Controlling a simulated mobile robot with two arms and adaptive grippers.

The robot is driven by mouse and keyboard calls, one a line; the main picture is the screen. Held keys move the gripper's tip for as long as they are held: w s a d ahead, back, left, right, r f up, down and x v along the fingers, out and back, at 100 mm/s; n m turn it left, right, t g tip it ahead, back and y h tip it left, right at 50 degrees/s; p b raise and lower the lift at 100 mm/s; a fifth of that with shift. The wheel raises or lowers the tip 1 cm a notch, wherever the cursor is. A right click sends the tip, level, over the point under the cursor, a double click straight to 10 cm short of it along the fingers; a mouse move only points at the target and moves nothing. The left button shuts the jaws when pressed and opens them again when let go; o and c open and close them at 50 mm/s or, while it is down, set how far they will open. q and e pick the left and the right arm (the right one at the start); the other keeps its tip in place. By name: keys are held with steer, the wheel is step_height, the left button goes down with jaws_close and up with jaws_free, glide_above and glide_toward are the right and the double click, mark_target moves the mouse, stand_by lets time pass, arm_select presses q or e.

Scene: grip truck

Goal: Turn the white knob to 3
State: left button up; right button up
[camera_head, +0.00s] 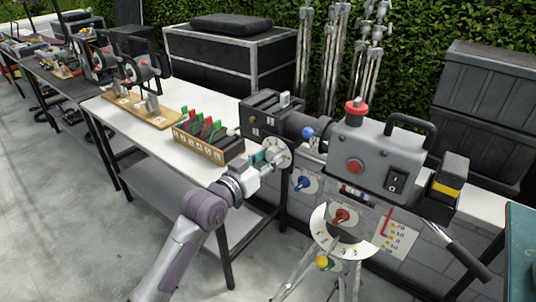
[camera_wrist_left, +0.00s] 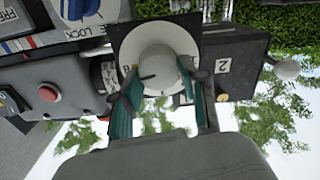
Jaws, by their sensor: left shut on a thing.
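The white knob (camera_head: 280,152) is a round disc with small marks on its rim, on the left side of the grey camera-like device. My left gripper (camera_head: 264,158) reaches it from the lower left. In the left wrist view, the white knob (camera_wrist_left: 158,42) fills the upper middle, with a dark line on its raised centre. The teal fingers of the left gripper (camera_wrist_left: 161,82) are on either side of that raised centre, shut on it. The marks are too small to read, so I cannot tell the setting. My right gripper is not in view.
The grey device (camera_head: 375,150) carries a red button, a blue knob (camera_head: 302,183) and a dial with a red knob (camera_head: 342,216). A wooden box of coloured switches (camera_head: 208,148) sits on the white table (camera_head: 108,112) to the left. Tripods stand behind.

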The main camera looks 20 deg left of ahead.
arm_select(q)
steer(key=n+p, duration=0.2)
steer(key=n, duration=0.1)
steer(key=shift+r+n+p, duration=0.2)
steer(key=shift+n+p, duration=0.1)
steer(key=shift+p, duration=0.05)
steer(key=n+p, duration=0.2)
steer(key=n, duration=0.2)
steer(key=shift+a+f+n+p, duration=0.1)
steer(key=shift+a+n+p, duration=0.05)
steer(key=shift+n+p, duration=0.15)
steer(key=n+p, duration=0.2)
steer(key=n, duration=0.2)
steer(key=shift+f, duration=0.1)
steer(key=shift+w+f+n+p, duration=0.15)
steer(key=shift+n+p, duration=0.35)
steer(key=shift+n, duration=1.3)
steer(key=o, duration=1.2)
steer(key=shift+c, duration=0.2)
